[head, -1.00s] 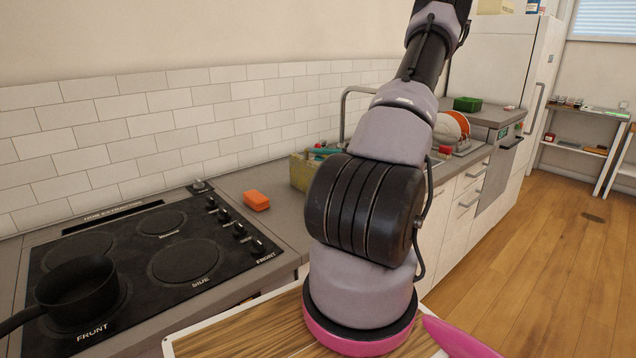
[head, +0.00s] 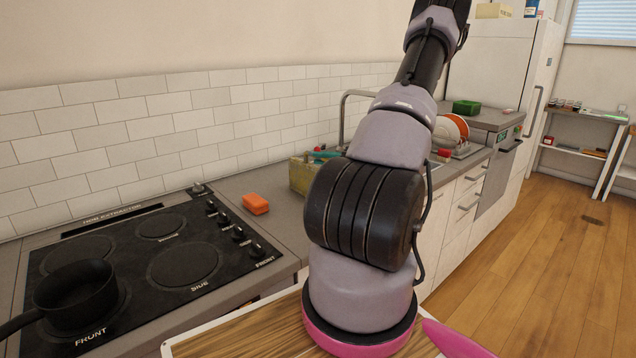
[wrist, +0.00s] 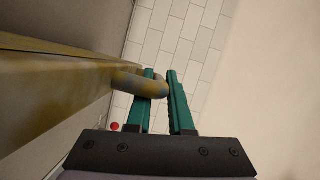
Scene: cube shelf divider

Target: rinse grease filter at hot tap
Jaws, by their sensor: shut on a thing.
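The grease filter (wrist: 60,85) fills the left of the wrist view as a long, stained yellow-brown body with a curved handle (wrist: 140,83). My gripper (wrist: 160,75) has its green fingers closed on the end of that handle. In the head view a dull yellow, box-like shape (head: 301,175) shows left of my arm; it matches the filter in colour, with teal and red bits at its top. I cannot tell whether it touches the counter. The arched grey tap (head: 343,112) rises behind my arm. My arm hides most of the sink.
A black hob with a dark pan (head: 78,292) is at the left. An orange block (head: 255,203) lies on the counter. Plates (head: 455,128) and a green box (head: 466,106) stand farther right. A wooden board (head: 250,335) is in front. The floor at the right is clear.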

